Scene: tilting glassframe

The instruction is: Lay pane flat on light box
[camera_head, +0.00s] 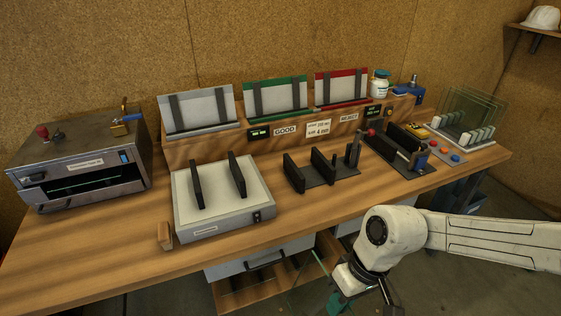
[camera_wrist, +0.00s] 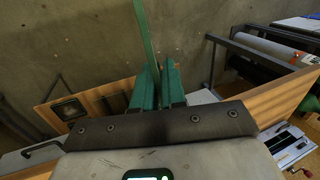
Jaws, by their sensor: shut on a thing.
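The light box (camera_head: 251,206) is a pale, low box with a light top and two dark upright bars on it, at the table's front left in the head view. My gripper (camera_head: 345,298) hangs low in front of the table's front edge, right of the light box and below its level. In the wrist view its teal fingers (camera_wrist: 157,88) are shut on the pane (camera_wrist: 146,38), which shows edge-on as a narrow green strip rising from between them. In the head view most of the pane is hidden or too faint to make out.
An oven-like box (camera_head: 82,165) stands at the left. A dark slotted stand (camera_head: 320,170) is right of the light box. Several clear panes stand in a rack (camera_head: 470,118) at the right. Three sloped boards line the back. A drawer (camera_head: 262,258) is under the front edge.

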